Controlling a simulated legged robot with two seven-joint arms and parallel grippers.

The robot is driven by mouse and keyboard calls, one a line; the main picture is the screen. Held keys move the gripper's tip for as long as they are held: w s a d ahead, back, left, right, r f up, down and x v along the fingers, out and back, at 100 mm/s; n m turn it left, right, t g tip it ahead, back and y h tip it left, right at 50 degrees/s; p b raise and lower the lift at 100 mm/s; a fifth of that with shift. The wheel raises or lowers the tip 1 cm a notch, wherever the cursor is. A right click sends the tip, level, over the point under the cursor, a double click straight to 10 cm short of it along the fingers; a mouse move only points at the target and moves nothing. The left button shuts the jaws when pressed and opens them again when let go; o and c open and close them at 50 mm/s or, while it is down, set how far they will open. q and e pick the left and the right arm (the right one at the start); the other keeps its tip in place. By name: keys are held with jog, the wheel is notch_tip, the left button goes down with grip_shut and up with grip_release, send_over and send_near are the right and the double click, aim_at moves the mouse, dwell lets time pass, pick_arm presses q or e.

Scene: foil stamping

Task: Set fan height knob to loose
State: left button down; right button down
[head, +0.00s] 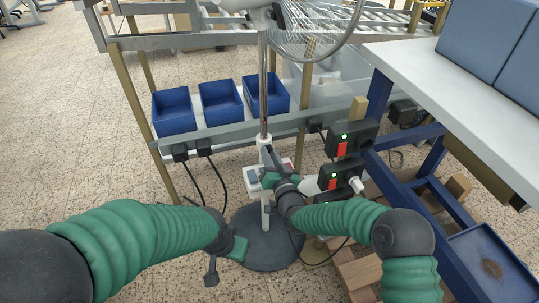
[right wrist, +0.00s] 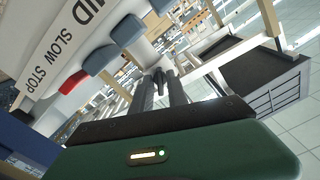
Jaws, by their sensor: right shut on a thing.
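The standing fan has a metal pole (head: 263,90), a white lower tube and a round dark base (head: 268,240). A white collar (head: 264,143) sits where the pole meets the tube. My right gripper (head: 267,158) is at this collar, shut on the small dark height knob (right wrist: 158,74), which shows between its fingertips in the right wrist view. The fingers hide most of the knob, and I cannot tell how tight it is. My left gripper (head: 212,270) hangs low, left of the fan base, apart from the fan; its opening is unclear.
The fan's button panel (right wrist: 55,50), marked SLOW and STOP, is close beside the right fingers. Black socket boxes (head: 350,138) and a blue-framed table (head: 450,85) stand right. Floor at left is clear.

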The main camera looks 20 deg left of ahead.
jog(key=shift+f, duration=0.2)
jog(key=c, duration=1.5)
grip_release()
jog(key=shift+c, duration=0.2)
jog(key=shift+r, duration=0.1)
jog(key=p+v, duration=0.5)
jog(key=v, duration=1.1)
jog(key=shift+s+d, duration=0.3)
